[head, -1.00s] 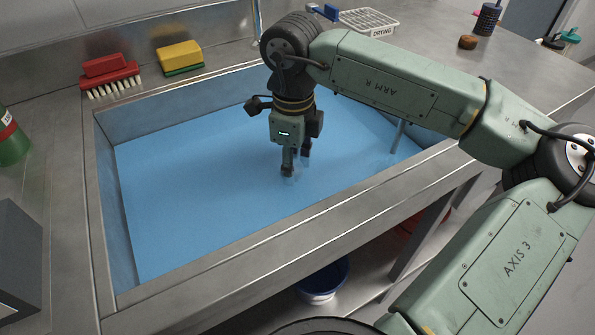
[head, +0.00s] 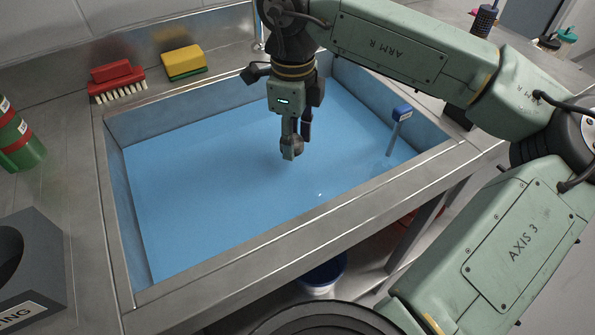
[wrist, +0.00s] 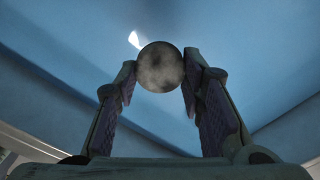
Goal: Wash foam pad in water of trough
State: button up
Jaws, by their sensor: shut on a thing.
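My gripper (head: 294,148) hangs down over the middle of the trough (head: 225,250), which holds blue water (head: 200,190). In the wrist view, the gripper's fingertips are closed on a small round grey foam pad (wrist: 160,67) with darker blotches. The pad sits between the two fingertips with blue behind it. In the head view the fingers largely hide the pad. The fingertips appear just above the water, but the exact gap cannot be told.
A blue-topped stick (head: 402,113) stands in the trough's right side. A red brush (head: 116,80) and a yellow-green sponge (head: 184,62) lie behind the trough. A blue bucket (head: 323,274) is below.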

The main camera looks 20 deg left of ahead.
jog(key=shift+r+p, duration=2.25)
jog(key=shift+r, duration=1.75)
